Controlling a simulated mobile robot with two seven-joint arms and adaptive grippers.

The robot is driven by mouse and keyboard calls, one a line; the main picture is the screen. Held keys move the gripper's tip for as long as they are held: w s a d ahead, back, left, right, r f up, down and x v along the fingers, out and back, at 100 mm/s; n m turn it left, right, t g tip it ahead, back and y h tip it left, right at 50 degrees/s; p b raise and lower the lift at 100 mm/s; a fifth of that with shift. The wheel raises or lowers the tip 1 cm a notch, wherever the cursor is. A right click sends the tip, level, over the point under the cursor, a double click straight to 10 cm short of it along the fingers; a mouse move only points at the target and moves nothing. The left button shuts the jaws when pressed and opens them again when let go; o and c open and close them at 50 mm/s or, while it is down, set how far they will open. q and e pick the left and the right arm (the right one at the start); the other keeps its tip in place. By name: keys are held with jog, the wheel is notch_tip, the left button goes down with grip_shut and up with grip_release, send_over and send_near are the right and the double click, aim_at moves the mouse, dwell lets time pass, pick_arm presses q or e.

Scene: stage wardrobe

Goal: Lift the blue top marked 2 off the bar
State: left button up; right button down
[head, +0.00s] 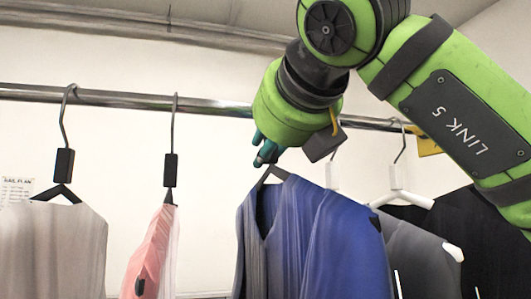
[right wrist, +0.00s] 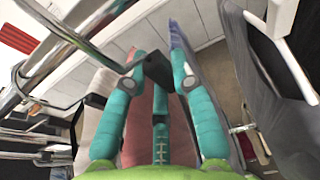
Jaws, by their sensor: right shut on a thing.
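The blue top (head: 325,245) hangs below the bar (head: 215,105) in the middle of the head view; I cannot read a 2 on it. My right gripper (head: 264,152) is just above its dark hanger (head: 272,172). In the right wrist view the gripper's teal fingers (right wrist: 161,62) are shut on the hanger's black block (right wrist: 156,74), with the metal hook (right wrist: 85,44) running to the upper left. The hook is hidden behind my gripper in the head view, and I cannot tell whether it touches the bar. My left gripper is in neither view.
A pink top (head: 152,250) and a light grey top (head: 60,245) hang to the left. A grey top (head: 420,260) on a white hanger (head: 398,185) and a black garment (head: 485,240) hang close on the right. Free bar lies between the pink and blue tops.

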aim_at(280, 170)
jog(key=shift+s+d+b, duration=0.25)
jog(key=shift+s+b, duration=0.1)
jog(key=shift+s, duration=0.4)
jog(key=shift+s+d+b, duration=0.2)
jog(key=shift+s+b, duration=0.1)
jog(key=shift+s, duration=0.4)
jog(key=shift+s+d+b, duration=0.25)
jog(key=shift+s+b, duration=0.1)
jog(key=shift+s, duration=0.4)
